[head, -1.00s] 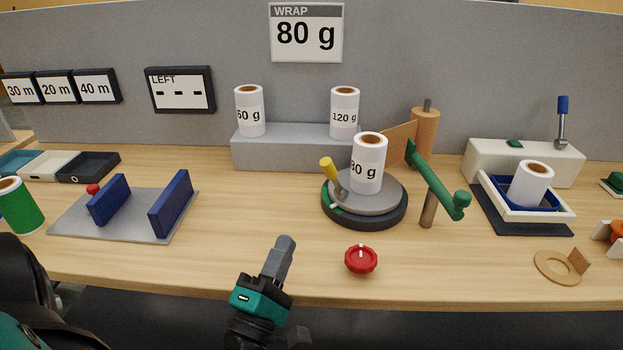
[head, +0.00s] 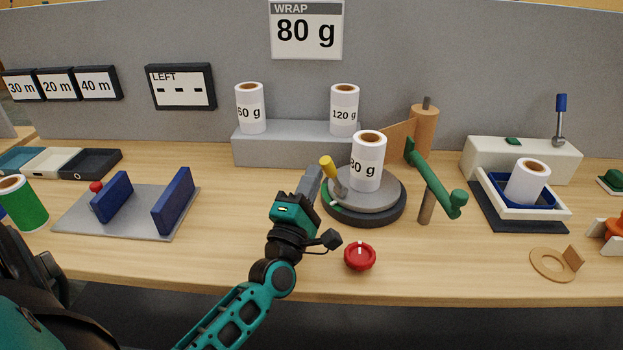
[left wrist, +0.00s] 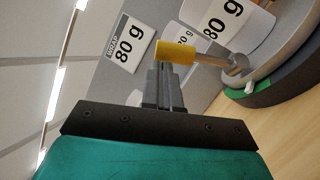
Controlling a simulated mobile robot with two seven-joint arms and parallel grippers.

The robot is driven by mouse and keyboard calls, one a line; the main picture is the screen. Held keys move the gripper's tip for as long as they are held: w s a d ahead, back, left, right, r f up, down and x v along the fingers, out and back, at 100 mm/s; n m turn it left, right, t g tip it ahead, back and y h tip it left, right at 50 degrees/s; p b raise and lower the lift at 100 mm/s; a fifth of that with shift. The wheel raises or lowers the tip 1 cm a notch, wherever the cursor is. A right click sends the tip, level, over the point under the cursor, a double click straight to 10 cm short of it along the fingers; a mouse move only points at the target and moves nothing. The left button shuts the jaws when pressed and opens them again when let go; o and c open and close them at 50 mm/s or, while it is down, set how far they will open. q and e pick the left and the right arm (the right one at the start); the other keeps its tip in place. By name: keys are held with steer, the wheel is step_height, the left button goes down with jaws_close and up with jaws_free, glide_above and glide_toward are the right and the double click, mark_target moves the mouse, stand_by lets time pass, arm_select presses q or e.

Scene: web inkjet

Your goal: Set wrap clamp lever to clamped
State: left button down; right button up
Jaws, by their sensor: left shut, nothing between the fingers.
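The wrap clamp lever (head: 328,168) has a yellow grip on a metal arm and stands tilted up to the left at the left side of a round grey turntable (head: 391,201). A white roll marked 80 g (head: 367,160) stands upright on the turntable. My left gripper (head: 312,176) is shut and empty, just left of the yellow grip. In the left wrist view the yellow grip (left wrist: 176,52) lies across the view just beyond the fingertips (left wrist: 163,72); I cannot tell whether they touch. A green mark (left wrist: 240,87) shows by the lever's base. My right gripper is not in view.
A red knob (head: 360,256) sits near the table's front edge, close to my left wrist. A green arm (head: 433,181) on a post stands right of the turntable. A grey plate with blue walls (head: 172,200) lies to the left.

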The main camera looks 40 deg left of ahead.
mark_target(330, 160)
arm_select(q)
steer(key=shift+r, duration=0.1)
steer(key=shift+w+d+r+p, duration=0.25)
steer(key=shift+w+r+p, duration=0.25)
steer(key=shift+w+r, duration=0.1)
steer(key=shift+w+d+r+p, duration=0.2)
steer(key=shift+w+r+p, duration=0.25)
steer(key=shift+w+r, duration=0.15)
steer(key=shift+w+d+r, duration=0.15)
steer(key=shift+w+r, duration=0.05)
steer(key=shift+w, duration=0.25)
steer(key=shift+w+d+r, duration=0.1)
steer(key=shift+w+r, duration=0.1)
steer(key=shift+w, duration=0.2)
steer(key=shift+w+d+r, duration=0.15)
steer(key=shift+w+d, duration=0.1)
steer(key=shift+w, duration=0.5)
steer(key=shift+d, duration=0.1)
